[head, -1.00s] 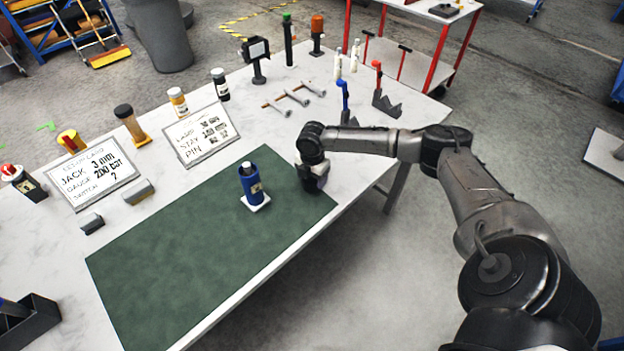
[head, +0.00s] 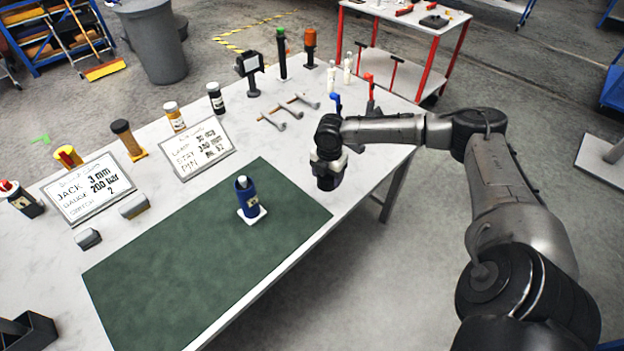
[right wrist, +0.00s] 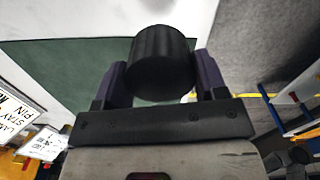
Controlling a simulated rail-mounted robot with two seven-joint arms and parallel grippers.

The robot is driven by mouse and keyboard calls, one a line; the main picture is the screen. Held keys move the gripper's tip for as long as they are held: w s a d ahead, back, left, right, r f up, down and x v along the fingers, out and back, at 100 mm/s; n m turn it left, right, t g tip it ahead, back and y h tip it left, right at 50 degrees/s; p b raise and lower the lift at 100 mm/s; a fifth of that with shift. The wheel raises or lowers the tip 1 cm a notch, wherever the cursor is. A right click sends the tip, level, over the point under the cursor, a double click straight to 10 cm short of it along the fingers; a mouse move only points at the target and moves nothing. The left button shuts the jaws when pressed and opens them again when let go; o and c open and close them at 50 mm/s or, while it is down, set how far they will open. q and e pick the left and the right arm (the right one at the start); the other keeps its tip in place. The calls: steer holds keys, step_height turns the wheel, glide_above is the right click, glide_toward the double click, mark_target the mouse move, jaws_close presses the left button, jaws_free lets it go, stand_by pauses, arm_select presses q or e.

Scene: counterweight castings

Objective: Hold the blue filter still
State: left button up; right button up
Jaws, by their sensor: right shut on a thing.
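The blue filter (head: 246,198) stands upright on a small white square base (head: 252,216) on the green mat. My right gripper (head: 328,178) is to the right of the filter, apart from it, near the table's right edge. In the right wrist view its two purple fingers (right wrist: 160,85) are shut on a black cylinder (right wrist: 160,60). The filter cannot be made out in the right wrist view. My left gripper is not in view.
The green mat (head: 170,265) is clear around the filter. Behind it are two cards (head: 90,188) (head: 195,147), several bottles, grey blocks (head: 134,206) and metal pins (head: 290,110). A dark box (head: 30,332) is at the front left. A red-framed cart (head: 400,45) stands beyond the table.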

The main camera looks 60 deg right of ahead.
steer(key=s+d+r, duration=0.2)
steer(key=s+r, duration=0.1)
steer(key=s, duration=0.2)
steer(key=shift+r+p, duration=0.2)
steer(key=shift+p, duration=0.1)
steer(key=shift+s, duration=0.1)
steer(key=w+a+r+m, duration=0.1)
steer(key=w+a+m, duration=0.4)
steer(key=a, duration=0.5)
steer(key=w+a+r+m, duration=0.1)
steer(key=w+a+m, duration=0.3)
steer(key=a, duration=0.7)
steer(key=w+a+r+m, duration=0.4)
steer(key=a+r+m, duration=0.4)
steer(key=a+r, duration=0.4)
steer(key=a, duration=0.4)
steer(key=shift+w+a+r, duration=0.2)
steer(key=shift+a+r, duration=0.05)
